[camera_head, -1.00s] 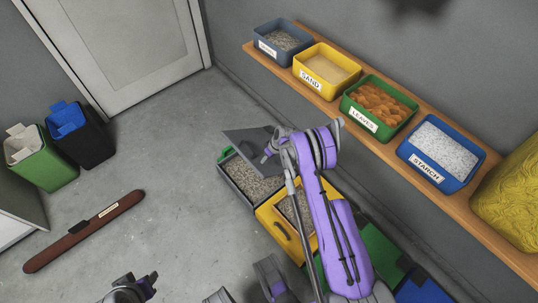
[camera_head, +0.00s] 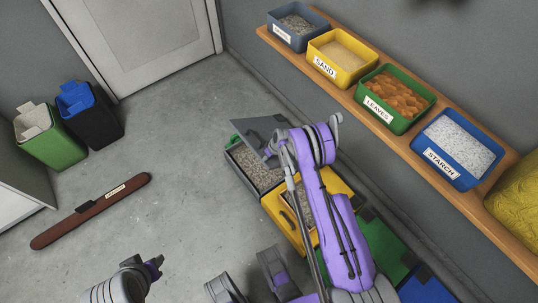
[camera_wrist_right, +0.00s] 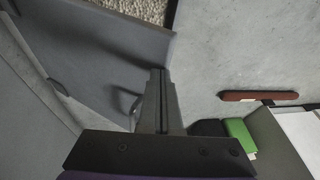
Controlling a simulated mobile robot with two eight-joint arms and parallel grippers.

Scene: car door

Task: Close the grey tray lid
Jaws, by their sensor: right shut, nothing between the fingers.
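The grey tray (camera_head: 238,166), filled with gravel, stands on the floor at the far end of a row of containers. Its grey lid (camera_head: 256,129) is raised open at a slant; it also shows at the left of the right wrist view (camera_wrist_right: 105,45). My right gripper (camera_head: 268,158) is at the lid's near right side, partly hidden by my own wrist. Its fingers (camera_wrist_right: 160,75) are shut and empty, overlapping the lid's edge in the right wrist view; contact is unclear. My left gripper (camera_head: 155,267) is low at the left, away from the tray; its finger gap is unclear.
A yellow container (camera_head: 277,207) adjoins the tray, with green (camera_head: 384,243) and blue ones nearer. A wooden shelf (camera_head: 345,88) with labelled bins runs along the wall at right. A brown bar (camera_head: 95,210) lies on the floor at left. The floor between is clear.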

